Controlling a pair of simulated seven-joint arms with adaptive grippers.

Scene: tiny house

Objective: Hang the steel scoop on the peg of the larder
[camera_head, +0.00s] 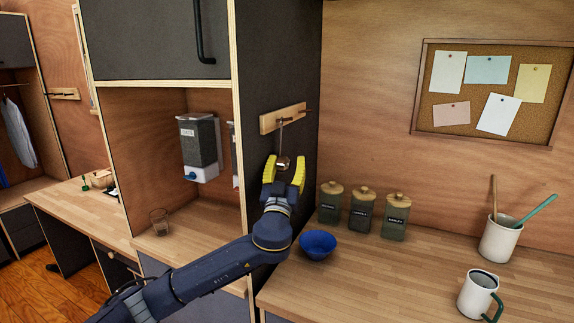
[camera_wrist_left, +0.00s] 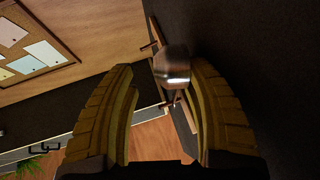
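The steel scoop (camera_head: 283,162) hangs upright below the wooden peg rail (camera_head: 268,123) on the dark side of the larder (camera_head: 258,90). Its thin handle runs up to the left peg (camera_head: 284,120) and appears to hang from it. The right peg (camera_head: 308,112) is bare. My left gripper (camera_head: 284,170), with yellow fingers, is open just below and around the scoop's bowl. In the left wrist view the shiny bowl (camera_wrist_left: 173,65) sits near the right finger, with a clear gap to the left finger. Whether it touches the right finger, I cannot tell. My right gripper is out of view.
A blue bowl (camera_head: 318,244) and several labelled jars (camera_head: 361,210) stand on the counter beside my left arm. A dispenser (camera_head: 199,145) and a glass (camera_head: 159,221) are in the larder opening. The front middle counter is clear.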

